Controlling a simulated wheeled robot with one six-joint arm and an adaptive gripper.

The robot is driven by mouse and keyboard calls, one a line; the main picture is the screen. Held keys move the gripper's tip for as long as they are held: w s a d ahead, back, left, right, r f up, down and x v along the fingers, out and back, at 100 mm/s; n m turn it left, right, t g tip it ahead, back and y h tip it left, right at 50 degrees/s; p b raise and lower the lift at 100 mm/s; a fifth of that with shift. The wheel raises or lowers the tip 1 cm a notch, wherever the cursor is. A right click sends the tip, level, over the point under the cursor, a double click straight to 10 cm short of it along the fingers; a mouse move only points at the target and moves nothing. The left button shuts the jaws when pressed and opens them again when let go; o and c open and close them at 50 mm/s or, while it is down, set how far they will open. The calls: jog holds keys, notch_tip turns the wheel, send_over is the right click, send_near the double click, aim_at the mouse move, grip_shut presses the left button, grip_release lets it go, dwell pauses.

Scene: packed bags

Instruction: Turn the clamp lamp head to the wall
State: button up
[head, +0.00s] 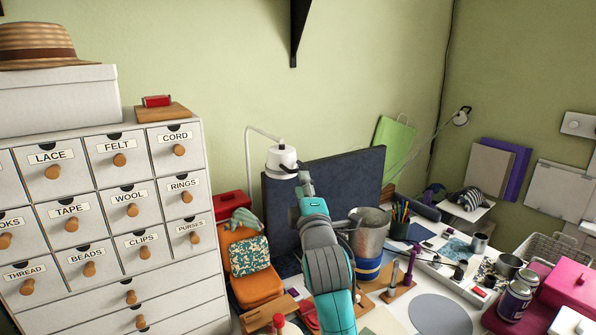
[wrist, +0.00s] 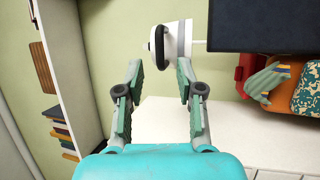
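A white lamp head (head: 282,160) with a dark rim hangs from a thin curved white stem, in front of the dark blue panel's left edge. My gripper (head: 304,180) is close to the lamp head's right side. In the wrist view my gripper (wrist: 160,68) is open, with its fingertips just short of the lamp head and nothing clearly between them. A second small lamp head (head: 461,117) on a thin arm is at the right. I cannot tell which lamp has the clamp.
The dark blue panel (head: 340,183) stands behind my arm. A labelled drawer cabinet (head: 125,215) fills the left. A metal bucket (head: 368,235), a pencil holder (head: 400,228) and several tools crowd the desk at the right. The green wall (head: 220,60) is bare above the lamp.

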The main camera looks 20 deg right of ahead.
aim_at(299, 170)
jog(key=x, duration=0.7)
jog(key=shift+s, duration=0.1)
jog(key=shift+c, duration=0.3)
grip_shut()
